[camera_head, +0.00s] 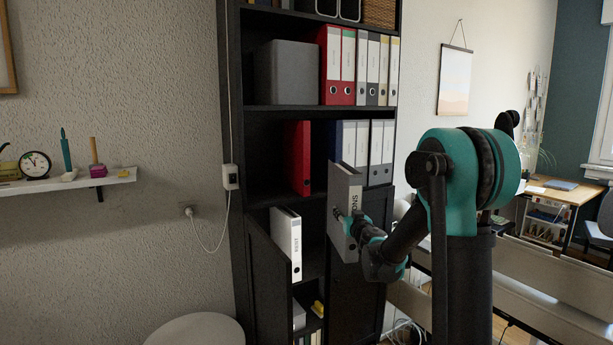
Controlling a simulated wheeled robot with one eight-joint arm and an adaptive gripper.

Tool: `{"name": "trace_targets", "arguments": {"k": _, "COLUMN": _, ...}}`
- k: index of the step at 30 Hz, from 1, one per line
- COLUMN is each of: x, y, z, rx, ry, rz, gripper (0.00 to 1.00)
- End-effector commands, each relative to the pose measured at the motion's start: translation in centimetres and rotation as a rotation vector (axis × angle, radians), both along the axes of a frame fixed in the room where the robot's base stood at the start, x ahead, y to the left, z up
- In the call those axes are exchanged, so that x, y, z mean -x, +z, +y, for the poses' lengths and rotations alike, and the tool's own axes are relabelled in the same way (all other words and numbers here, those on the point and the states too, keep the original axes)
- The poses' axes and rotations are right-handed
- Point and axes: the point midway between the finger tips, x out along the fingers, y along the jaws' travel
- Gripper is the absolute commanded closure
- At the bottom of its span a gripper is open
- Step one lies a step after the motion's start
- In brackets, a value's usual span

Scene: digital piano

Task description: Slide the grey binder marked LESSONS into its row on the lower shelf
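The grey binder (344,183) stands upright but slightly tilted in front of the bookcase. Its spine label shows the letters "ONS"; the rest is hidden by my gripper. My gripper (350,222) is closed around the binder's lower spine, with a dark finger on its left side and the other on its right. The lower shelf (267,199) holds a red binder (297,158) at the left and a row of blue, grey and white binders (376,150) at the right. A gap lies between them, partly behind the held binder's top.
A white binder marked RENT (287,240) juts from the cupboard below, beside an open dark door (268,275). The upper shelf carries a grey box (287,73) and several binders. A wall shelf (70,182) is at left, a round white top (195,331) below.

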Motion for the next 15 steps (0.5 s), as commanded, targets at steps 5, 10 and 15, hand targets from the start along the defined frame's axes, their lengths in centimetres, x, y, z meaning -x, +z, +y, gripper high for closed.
{"name": "trace_targets", "arguments": {"k": 5, "x": 2.8, "y": 6.5, "z": 5.9, "rx": 0.002, "ry": 0.128, "rz": 0.002, "gripper": 1.00}}
{"name": "trace_targets", "arguments": {"k": 10, "x": 6.1, "y": 11.5, "z": 10.1, "rx": 0.003, "ry": 0.229, "rz": 0.008, "gripper": 1.00}}
{"name": "trace_targets", "arguments": {"k": 15, "x": 8.7, "y": 14.6, "z": 12.6, "rx": 0.006, "ry": 0.296, "rz": 0.014, "gripper": 1.00}}
